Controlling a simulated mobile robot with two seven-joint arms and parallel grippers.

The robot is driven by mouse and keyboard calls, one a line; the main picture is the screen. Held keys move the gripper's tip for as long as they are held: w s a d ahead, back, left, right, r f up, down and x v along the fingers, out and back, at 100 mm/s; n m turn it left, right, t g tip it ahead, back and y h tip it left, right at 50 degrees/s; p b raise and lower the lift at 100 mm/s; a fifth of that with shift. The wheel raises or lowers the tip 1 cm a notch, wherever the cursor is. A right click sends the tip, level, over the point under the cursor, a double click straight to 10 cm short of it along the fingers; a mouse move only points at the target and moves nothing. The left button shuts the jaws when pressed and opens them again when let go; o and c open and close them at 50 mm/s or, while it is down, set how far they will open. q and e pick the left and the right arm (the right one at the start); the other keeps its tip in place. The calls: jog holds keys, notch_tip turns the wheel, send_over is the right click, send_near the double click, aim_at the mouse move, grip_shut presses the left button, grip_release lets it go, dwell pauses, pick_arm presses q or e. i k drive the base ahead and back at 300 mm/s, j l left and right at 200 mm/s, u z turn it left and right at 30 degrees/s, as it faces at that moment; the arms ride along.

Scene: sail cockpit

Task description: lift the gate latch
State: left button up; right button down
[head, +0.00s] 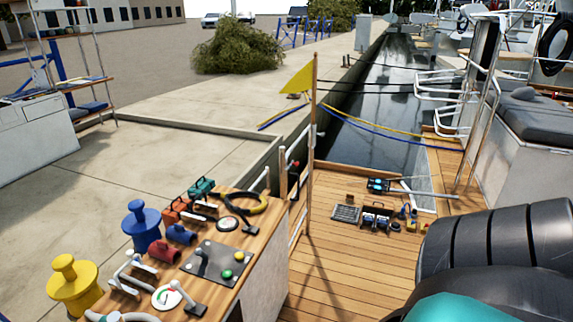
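A narrow white-railed gate (298,222) stands at the deck's left edge, beside the wooden post (310,150) with the yellow flag (298,79). A small red-tipped dark fitting (295,165) sits between the posts at the gate's top. It may be the gate latch, but it is too small to tell its shape or whether it is up or down. Neither my left nor my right gripper shows in the head view.
A wooden-topped console (262,232) with levers, buttons and coloured fittings stands left of the gate. Blue (142,224) and yellow (74,284) bollards stand beyond it. Tools and boxes (376,215) lie on the planked deck (345,265). Deck between gate and tools is clear.

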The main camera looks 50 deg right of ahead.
aim_at(296, 164)
jog(key=l+u, duration=0.45)
jog(key=l, duration=1.45)
jog(key=k+l, duration=0.1)
jog(key=l, duration=1.65)
